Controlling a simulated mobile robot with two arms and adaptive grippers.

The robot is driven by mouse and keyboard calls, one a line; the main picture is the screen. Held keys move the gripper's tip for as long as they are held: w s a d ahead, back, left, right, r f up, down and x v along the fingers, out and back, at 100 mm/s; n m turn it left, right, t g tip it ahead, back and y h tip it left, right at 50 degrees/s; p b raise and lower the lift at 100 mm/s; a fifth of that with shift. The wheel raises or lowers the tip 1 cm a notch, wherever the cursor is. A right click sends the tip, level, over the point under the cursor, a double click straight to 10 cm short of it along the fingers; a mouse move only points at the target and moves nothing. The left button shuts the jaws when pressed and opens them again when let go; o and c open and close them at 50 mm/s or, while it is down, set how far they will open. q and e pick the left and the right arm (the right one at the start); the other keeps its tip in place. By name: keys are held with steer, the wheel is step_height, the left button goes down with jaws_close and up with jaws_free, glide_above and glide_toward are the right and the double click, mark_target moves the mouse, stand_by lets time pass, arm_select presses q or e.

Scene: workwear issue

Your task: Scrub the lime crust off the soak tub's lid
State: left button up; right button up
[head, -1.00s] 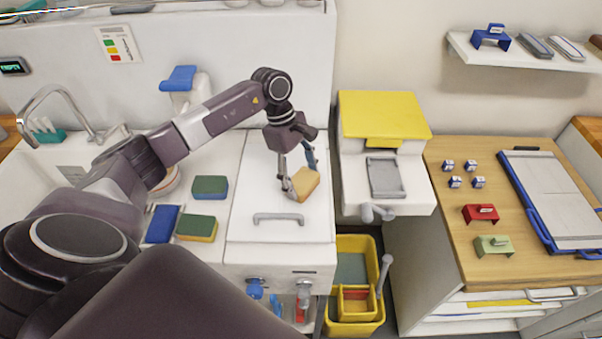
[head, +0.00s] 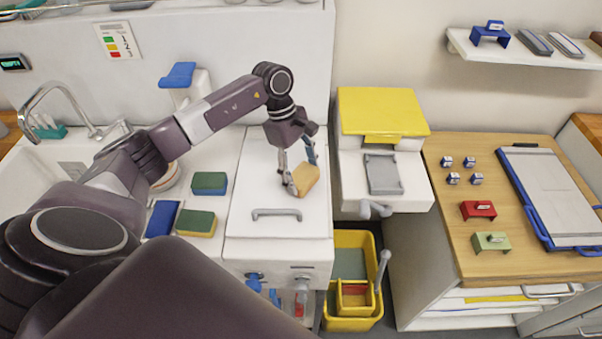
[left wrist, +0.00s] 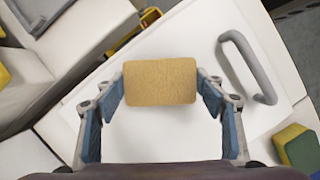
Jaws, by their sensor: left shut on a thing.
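My left gripper (head: 298,180) is shut on a tan sponge (head: 306,180). In the left wrist view the sponge (left wrist: 160,82) sits between the two blue-padded fingers (left wrist: 160,95). The soak tub's lid (head: 255,185) is white with a grey bar handle (head: 277,213) at its front. The sponge is over the lid's right part, behind and right of the handle. It looks low at the surface, but I cannot tell whether it touches. The lid (left wrist: 190,130) looks plain white below the sponge, and I cannot make out a distinct crust. My right gripper is not in view.
Green-topped sponges (head: 196,223) and a blue one (head: 163,218) lie left of the lid. The sink (head: 50,160) is further left. A yellow-topped machine (head: 384,112) stands right of the lid, above a yellow bucket (head: 354,308). A wooden counter (head: 520,245) holds small blocks.

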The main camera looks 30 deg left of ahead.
arm_select(q)
steer(key=v, duration=0.2)
steer(key=shift+d+r+p, duration=0.2)
steer(key=shift+r+p, duration=0.1)
steer(key=shift+r, duration=0.1)
steer(key=shift+d+p+v, duration=0.25)
steer(key=shift+p+v, duration=0.3)
steer(key=shift+v, duration=0.6)
step_height(320, 180, up, 2)
steer(key=shift+s+r+p, duration=0.1)
steer(key=shift+p, duration=0.35)
steer(key=shift+r, duration=0.25)
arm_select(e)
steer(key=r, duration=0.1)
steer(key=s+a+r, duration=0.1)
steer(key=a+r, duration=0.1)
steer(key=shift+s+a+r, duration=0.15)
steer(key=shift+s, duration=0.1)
arm_select(q)
steer(key=shift+d, duration=0.1)
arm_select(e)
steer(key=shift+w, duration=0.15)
